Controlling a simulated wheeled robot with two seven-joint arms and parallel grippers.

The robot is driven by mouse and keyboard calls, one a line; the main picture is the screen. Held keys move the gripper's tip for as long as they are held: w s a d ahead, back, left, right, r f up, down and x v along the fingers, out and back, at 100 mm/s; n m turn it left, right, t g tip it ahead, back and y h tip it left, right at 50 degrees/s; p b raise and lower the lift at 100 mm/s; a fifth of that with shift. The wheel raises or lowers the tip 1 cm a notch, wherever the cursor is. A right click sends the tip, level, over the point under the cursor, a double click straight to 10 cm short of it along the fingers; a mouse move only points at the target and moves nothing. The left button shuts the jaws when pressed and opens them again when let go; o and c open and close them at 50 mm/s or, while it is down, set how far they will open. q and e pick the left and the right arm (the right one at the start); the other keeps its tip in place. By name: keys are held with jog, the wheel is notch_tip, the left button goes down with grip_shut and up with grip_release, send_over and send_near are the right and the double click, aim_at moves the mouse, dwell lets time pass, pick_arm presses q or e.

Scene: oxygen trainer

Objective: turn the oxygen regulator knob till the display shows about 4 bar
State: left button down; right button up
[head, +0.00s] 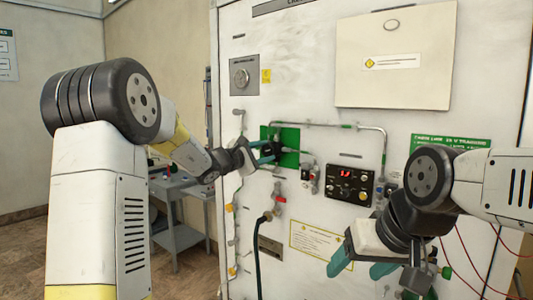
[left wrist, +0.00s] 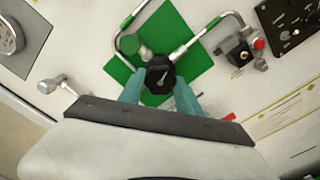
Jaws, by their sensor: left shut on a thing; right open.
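The black regulator knob (left wrist: 160,75) sits in front of a green plate (left wrist: 186,40) on the white panel. It carries a light pointer mark. My left gripper (left wrist: 160,92) has its teal fingers on either side of the knob and is shut on it. In the head view my left gripper (head: 262,152) reaches the knob (head: 277,149) from the left, partly covering it. The display (head: 353,174) glows red on a black control box (head: 349,185); its digits are too small to read. My right gripper (head: 362,268) is open and empty, low in front of the panel.
Metal pipes (head: 330,125) run from the green plate across the panel. A red-handled valve (head: 279,199) with a dark hose is below. A cream cover (head: 396,55) is above right. A grey table (head: 178,236) stands at the left. Red wires hang by my right arm.

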dwell(0.4)
pick_arm(q)
jog(key=c, duration=0.8)
grip_release()
jog(key=shift+c, duration=0.2)
jog(key=v, duration=0.7)
jog(key=shift+s+a, duration=0.25)
jog(key=shift+s, duration=0.05)
